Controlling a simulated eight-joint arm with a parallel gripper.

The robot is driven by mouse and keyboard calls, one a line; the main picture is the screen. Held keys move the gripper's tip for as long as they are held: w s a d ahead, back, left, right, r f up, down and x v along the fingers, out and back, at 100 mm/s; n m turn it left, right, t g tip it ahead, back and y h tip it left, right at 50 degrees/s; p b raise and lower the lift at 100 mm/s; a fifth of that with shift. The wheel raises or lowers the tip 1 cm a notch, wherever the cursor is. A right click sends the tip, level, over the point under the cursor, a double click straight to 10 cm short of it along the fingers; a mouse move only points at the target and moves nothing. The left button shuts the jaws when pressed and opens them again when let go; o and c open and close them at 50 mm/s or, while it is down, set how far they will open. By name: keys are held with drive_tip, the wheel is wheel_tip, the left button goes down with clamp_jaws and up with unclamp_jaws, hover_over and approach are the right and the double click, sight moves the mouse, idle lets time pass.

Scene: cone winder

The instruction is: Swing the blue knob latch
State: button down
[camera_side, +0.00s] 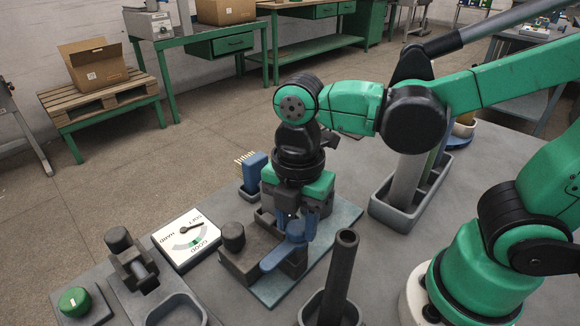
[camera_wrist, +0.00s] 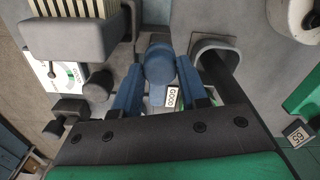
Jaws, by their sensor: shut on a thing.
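The blue knob latch (camera_side: 272,262) is a blue arm with a round knob, lying across the dark grey fixture block in the side view. In the wrist view its rounded blue knob (camera_wrist: 160,62) stands between my two blue fingers. My gripper (camera_side: 303,222) points down over the fixture and is shut on the knob; it also shows in the wrist view (camera_wrist: 160,75). The fixture (camera_side: 245,255) sits on a pale blue-grey plate (camera_side: 325,245). My gripper hides part of the fixture and the latch's far end.
A white dial card (camera_side: 188,238) with a black pointer lies left of the fixture. A dark upright tube (camera_side: 340,270) stands close in front.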

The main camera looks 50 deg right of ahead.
sight(297, 226)
idle(0.4)
drive_tip(key=shift+c, duration=2.3)
unclamp_jaws()
drive_tip(key=shift+r, duration=2.85)
